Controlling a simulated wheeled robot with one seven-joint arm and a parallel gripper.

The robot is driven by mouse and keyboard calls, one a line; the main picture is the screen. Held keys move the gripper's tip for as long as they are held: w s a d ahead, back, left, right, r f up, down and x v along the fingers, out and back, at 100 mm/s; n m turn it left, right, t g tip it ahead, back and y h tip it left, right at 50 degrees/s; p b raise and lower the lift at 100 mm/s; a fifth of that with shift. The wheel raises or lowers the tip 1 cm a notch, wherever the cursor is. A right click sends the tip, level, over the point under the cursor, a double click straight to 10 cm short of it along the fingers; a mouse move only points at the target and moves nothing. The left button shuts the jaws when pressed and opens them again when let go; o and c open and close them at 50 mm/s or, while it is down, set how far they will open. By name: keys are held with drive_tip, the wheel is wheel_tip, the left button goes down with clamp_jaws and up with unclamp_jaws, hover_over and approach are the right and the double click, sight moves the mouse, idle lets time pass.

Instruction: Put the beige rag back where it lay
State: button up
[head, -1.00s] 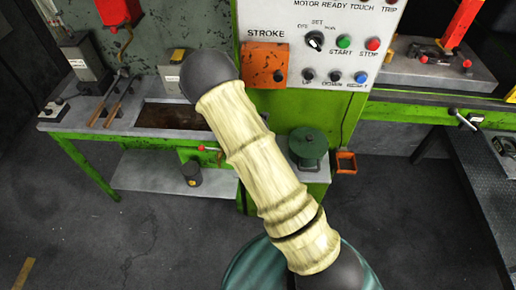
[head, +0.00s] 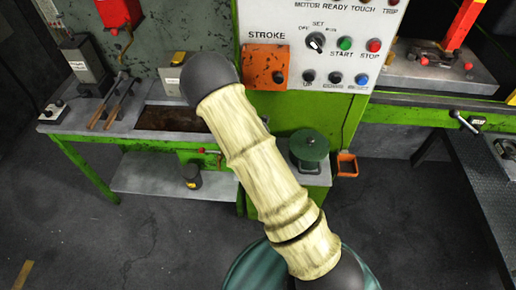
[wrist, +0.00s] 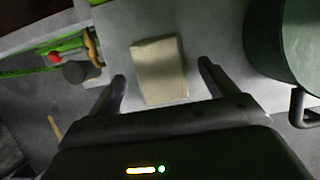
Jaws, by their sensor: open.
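The beige rag (wrist: 160,71) shows in the wrist view as a folded, roughly rectangular pad on a light grey surface (wrist: 215,25). My gripper (wrist: 162,82) is open, with one dark finger on each side of the rag and a gap between each finger and the rag. Its height above the rag is hard to tell. In the head view my own arm covers the middle of the picture, and neither the rag nor my gripper can be made out there.
A green drum-shaped container (head: 309,145) with a handle stands close to the right of the rag; it also shows in the wrist view (wrist: 300,40). A red-knobbed valve (wrist: 55,57) is at left. The green workbench (head: 85,125) holds tongs (head: 112,103).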

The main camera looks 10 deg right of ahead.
drive_tip(key=v, duration=1.1)
drive_tip(key=shift+r, duration=0.35)
drive_tip(key=shift+s, duration=0.15)
drive_tip(key=s+r+m+g, duration=0.1)
drive_tip(key=s+r+m, duration=0.4)
drive_tip(key=m, duration=1.1)
drive_tip(key=s+d+r+m+y, duration=0.1)
drive_tip(key=s+r+m, duration=0.4)
drive_tip(key=s+m, duration=0.5)
drive_tip(key=m, duration=0.6)
drive_tip(key=shift+s+d+r+g, duration=0.3)
drive_tip(key=shift+g, duration=0.1)
